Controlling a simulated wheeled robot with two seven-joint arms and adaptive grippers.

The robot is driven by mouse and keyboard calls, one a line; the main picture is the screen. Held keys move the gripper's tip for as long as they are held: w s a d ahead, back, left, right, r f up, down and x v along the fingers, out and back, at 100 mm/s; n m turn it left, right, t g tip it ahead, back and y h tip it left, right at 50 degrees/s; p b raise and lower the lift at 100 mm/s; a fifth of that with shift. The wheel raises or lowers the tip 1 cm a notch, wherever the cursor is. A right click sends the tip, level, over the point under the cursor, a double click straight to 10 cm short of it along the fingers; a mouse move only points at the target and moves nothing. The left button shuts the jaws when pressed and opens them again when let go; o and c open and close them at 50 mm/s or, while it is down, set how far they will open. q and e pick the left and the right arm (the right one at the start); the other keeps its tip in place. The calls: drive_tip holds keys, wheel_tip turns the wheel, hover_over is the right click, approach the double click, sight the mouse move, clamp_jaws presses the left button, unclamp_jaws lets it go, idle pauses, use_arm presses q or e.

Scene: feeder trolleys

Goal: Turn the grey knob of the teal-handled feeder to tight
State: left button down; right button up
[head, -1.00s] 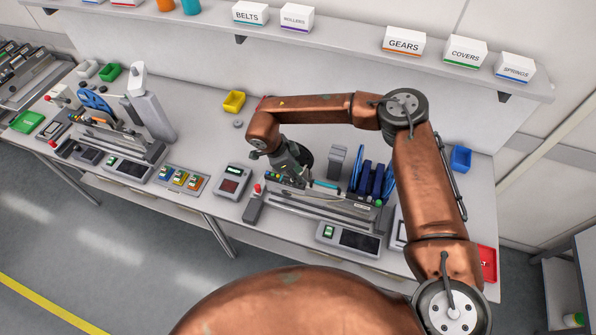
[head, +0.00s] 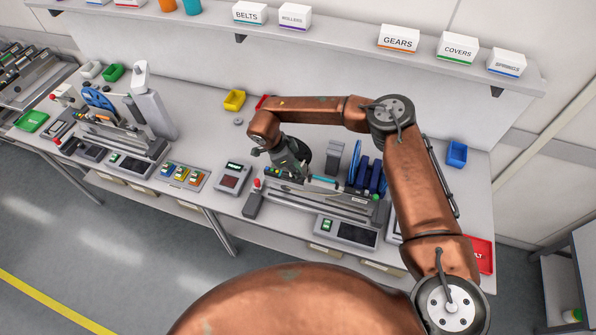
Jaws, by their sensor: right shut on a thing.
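The feeder (head: 330,204) with the teal handle (head: 322,179) lies on the bench right of centre. My right gripper (head: 277,171) reaches down to the left end of this feeder, by the handle. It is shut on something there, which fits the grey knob. The knob itself is hidden behind the fingers, so its setting cannot be read. My left gripper is not in view.
Blue reels (head: 368,176) stand at the feeder's right, near my right arm. A display box (head: 232,178) and a red-topped post (head: 254,200) are to its left. Another feeder (head: 108,135) stands at the left. A yellow bin (head: 234,100) sits behind.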

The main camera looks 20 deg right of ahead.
drive_tip(key=shift+s+f, duration=0.2)
drive_tip(key=shift+f, duration=0.05)
clamp_jaws()
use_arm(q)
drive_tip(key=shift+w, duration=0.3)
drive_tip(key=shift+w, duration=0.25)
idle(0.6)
use_arm(e)
drive_tip(key=o, duration=0.9)
unclamp_jaws()
drive_tip(key=shift+c, duration=0.2)
drive_tip(key=shift+w, duration=0.1)
